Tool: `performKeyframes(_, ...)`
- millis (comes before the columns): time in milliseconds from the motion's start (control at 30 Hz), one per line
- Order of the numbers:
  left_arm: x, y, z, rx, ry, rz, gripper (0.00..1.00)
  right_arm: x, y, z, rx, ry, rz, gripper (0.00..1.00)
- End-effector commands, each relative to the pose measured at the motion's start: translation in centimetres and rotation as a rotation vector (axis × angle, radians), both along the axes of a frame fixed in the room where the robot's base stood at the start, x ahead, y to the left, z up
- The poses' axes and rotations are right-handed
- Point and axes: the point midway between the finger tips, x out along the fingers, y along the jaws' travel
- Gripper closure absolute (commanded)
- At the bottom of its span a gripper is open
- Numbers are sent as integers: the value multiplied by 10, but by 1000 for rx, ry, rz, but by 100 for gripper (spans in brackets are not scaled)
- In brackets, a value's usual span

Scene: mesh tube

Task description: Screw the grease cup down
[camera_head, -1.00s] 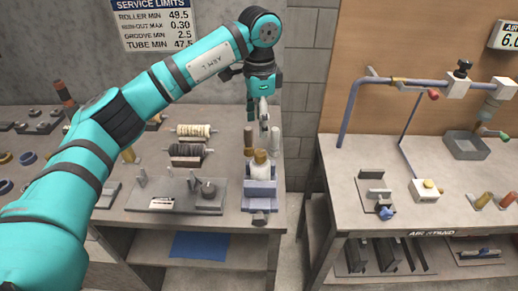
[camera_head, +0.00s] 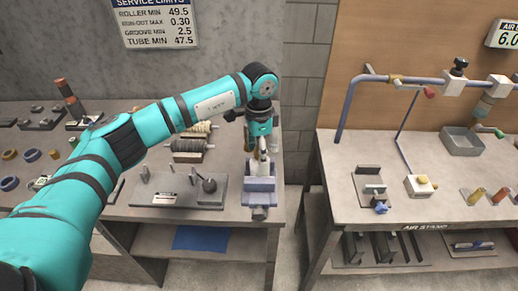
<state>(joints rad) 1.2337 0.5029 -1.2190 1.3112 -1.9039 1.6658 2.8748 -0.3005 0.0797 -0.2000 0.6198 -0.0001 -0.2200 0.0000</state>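What I take for the grease cup (camera_head: 259,168) is a small white part standing upright in a blue-grey fixture (camera_head: 260,185) on the left bench's right end. My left arm comes in from the left, and my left gripper (camera_head: 262,154) points down right at the top of the white part. The fingertips hide its cap, and I cannot tell whether they grip it or only stand around it. My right gripper is not in view.
Beside the fixture is a grey plate (camera_head: 160,191) with a dark knob. Brush-like rollers (camera_head: 188,146) lie behind it. A gap separates this bench from the right bench (camera_head: 340,200), which carries a pipe frame (camera_head: 347,108) and a grey tray (camera_head: 462,140).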

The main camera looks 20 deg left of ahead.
Motion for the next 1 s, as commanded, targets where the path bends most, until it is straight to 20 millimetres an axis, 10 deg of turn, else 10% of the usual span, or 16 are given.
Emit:
performKeyframes(367,0,0,1,0,0,0,100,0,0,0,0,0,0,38)
performKeyframes(1000,1,0,-2,0,-2,-252,100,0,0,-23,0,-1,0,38)
